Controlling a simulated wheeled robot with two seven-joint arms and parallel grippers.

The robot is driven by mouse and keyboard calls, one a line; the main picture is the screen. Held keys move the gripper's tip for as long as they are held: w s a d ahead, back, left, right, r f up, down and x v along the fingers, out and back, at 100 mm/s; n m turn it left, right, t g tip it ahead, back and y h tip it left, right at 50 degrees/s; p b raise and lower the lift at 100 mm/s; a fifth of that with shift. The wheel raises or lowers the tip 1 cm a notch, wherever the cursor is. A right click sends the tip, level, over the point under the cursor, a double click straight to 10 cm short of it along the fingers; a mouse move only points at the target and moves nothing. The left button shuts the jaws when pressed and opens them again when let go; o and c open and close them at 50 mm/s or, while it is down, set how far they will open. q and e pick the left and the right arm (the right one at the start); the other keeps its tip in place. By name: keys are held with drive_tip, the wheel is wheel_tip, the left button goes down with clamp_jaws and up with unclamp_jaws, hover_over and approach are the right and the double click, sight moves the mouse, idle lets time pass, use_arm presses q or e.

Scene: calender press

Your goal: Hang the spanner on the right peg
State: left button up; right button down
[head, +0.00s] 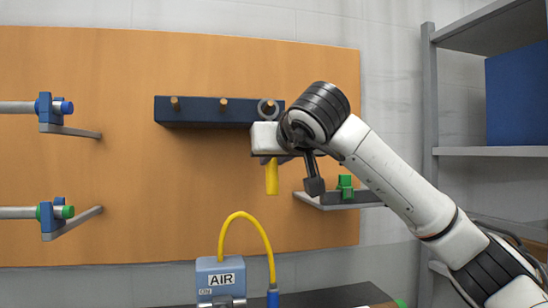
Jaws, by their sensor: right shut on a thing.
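A dark blue rail (200,115) with three wooden pegs is fixed to the orange board. The right peg (271,106) shows at the ring of the spanner. The spanner is upright, with a grey ring at the top and a yellow handle (272,178) below. The ring overlaps the right peg in the picture; I cannot tell whether it is around the peg or in front of it. My right gripper (272,155) is shut on the spanner between ring and handle, and it hides the middle of the spanner. My left gripper is not in view.
A small grey shelf (335,202) with a green object (345,187) stands out right of the handle. A blue AIR box (221,277) with a yellow hose (243,214) is below. Two rollers (18,107) are at left, a grey rack (428,120) at right.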

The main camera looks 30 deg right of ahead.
drive_tip(key=c, duration=1.5)
unclamp_jaws()
drive_tip(key=shift+s, duration=0.1)
drive_tip(key=b+v, duration=0.1)
drive_tip(key=v, duration=0.9)
drive_tip(key=shift+s, duration=0.1)
